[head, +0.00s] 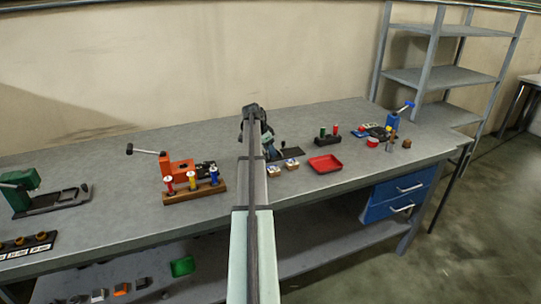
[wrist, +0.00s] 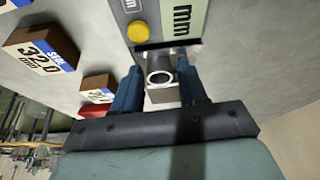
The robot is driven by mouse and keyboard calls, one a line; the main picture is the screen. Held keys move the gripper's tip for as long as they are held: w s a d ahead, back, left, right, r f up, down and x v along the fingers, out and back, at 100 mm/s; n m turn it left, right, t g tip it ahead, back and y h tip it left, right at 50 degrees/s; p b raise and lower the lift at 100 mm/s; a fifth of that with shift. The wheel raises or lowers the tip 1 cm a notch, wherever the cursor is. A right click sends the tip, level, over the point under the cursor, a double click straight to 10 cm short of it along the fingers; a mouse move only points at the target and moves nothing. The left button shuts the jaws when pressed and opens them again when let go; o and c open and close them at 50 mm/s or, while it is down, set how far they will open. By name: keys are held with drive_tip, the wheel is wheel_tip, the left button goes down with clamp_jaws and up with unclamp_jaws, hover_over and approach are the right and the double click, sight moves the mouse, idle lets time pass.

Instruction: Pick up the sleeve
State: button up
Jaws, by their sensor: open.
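In the wrist view, my gripper (wrist: 160,85) is open, with one blue finger on each side of a small silver piece with a round bore, which looks like the sleeve (wrist: 160,92). In the head view my arm hides the sleeve and most of the gripper.
Wooden blocks with printed labels (wrist: 42,50) sit to the left in the wrist view. In the head view, a red tray (head: 325,164) lies right of my arm. An orange press (head: 178,170) and coloured spools on a wooden rack (head: 194,192) stand to the left.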

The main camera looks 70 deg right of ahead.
drive_tip(key=shift+s+d+f, duration=0.1)
drive_tip(key=shift+d+f, duration=0.05)
drive_tip(key=shift+f, duration=0.3)
clamp_jaws()
